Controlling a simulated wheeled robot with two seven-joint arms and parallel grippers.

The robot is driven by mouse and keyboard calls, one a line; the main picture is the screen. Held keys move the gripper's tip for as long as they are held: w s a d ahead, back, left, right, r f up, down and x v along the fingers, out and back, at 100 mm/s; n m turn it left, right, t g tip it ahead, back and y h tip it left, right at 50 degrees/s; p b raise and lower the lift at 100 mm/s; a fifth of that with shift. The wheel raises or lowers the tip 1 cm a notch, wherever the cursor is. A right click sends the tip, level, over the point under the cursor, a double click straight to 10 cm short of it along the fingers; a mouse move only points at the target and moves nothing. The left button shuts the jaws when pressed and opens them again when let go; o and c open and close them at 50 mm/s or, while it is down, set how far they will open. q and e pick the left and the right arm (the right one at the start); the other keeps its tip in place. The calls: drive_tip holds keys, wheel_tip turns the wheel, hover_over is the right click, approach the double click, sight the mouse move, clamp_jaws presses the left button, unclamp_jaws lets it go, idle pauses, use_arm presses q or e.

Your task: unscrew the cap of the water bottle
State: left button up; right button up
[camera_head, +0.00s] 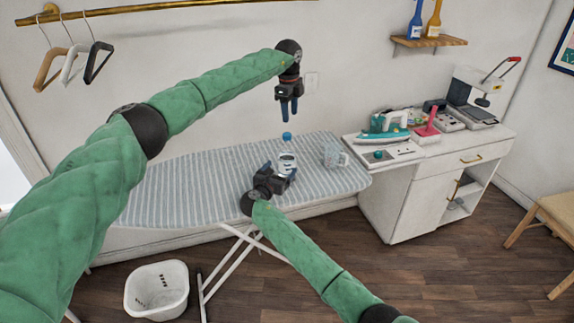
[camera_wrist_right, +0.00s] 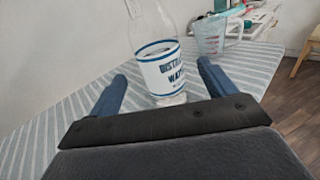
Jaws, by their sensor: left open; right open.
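The water bottle (camera_head: 287,160) is clear with a white label and a blue cap (camera_head: 287,136). It stands upright on the striped ironing board (camera_head: 170,190). In the right wrist view the bottle (camera_wrist_right: 165,70) stands ahead of and between the open blue fingers, its top cut off by the frame edge. My left gripper (camera_head: 289,108) points down above the bottle, open and apart from the cap. My right gripper (camera_head: 280,175) is low at the near side of the bottle, open; in the head view it covers part of the bottle's base.
A clear measuring cup (camera_head: 335,156) stands right of the bottle on the board. A white cabinet (camera_head: 400,200) with a teal iron (camera_head: 385,127) is further right. A white basket (camera_head: 157,290) is on the floor. The board's left part is clear.

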sight(288, 158)
use_arm(q)
drive_tip(key=shift+a+r, duration=0.1)
drive_tip(key=shift+a, duration=0.35)
use_arm(e)
drive_tip(key=shift+w, duration=0.15)
use_arm(q)
drive_tip(key=shift+a, duration=0.1)
use_arm(e)
drive_tip(key=shift+w+d, duration=0.1)
drive_tip(key=shift+w, duration=0.1)
drive_tip(key=shift+x, duration=3.6)
